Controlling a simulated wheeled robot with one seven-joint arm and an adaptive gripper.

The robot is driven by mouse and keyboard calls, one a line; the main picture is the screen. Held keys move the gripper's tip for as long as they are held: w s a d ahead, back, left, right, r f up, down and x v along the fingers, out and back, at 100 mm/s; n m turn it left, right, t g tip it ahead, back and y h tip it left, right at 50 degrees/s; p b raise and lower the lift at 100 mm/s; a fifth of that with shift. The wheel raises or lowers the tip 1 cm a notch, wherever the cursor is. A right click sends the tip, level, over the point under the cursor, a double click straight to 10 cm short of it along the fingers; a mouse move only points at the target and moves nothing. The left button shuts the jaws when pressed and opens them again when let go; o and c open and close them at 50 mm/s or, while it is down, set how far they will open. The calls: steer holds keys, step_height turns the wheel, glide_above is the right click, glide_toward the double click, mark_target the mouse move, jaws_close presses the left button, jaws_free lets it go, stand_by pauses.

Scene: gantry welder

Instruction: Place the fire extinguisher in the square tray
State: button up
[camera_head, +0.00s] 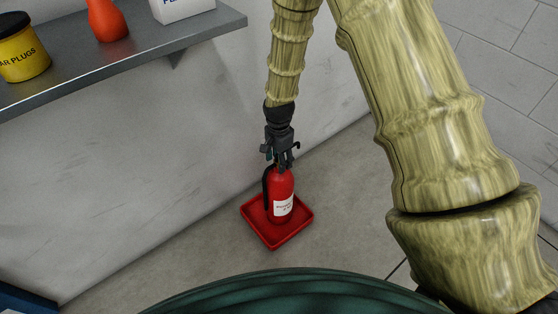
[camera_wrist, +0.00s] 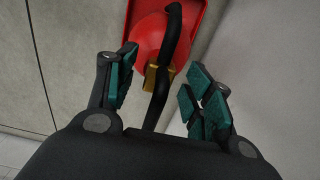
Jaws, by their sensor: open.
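The red fire extinguisher (camera_head: 283,200) with a white label stands upright in the red square tray (camera_head: 262,235) on the floor. In the wrist view the extinguisher (camera_wrist: 150,35) shows its red top, a brass-coloured valve and a black hose, with part of the red tray (camera_wrist: 208,12) behind it. My gripper (camera_head: 282,160) is just above the extinguisher's top. In the wrist view my gripper (camera_wrist: 160,85) has its fingers spread on either side of the valve, with gaps visible. The extinguisher's handle is partly hidden by the gripper.
A grey shelf (camera_head: 130,62) on the wall at upper left holds a yellow ear plugs tub (camera_head: 22,55), an orange-red object (camera_head: 107,20) and a white box (camera_head: 183,8). The wall is close behind the tray. Bare floor (camera_head: 345,220) lies right of it.

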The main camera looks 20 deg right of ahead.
step_height(320, 180, up, 10)
steer(key=p, duration=0.3)
steer(key=shift+r, duration=0.25)
steer(key=shift+c, duration=0.2)
stand_by(1.1)
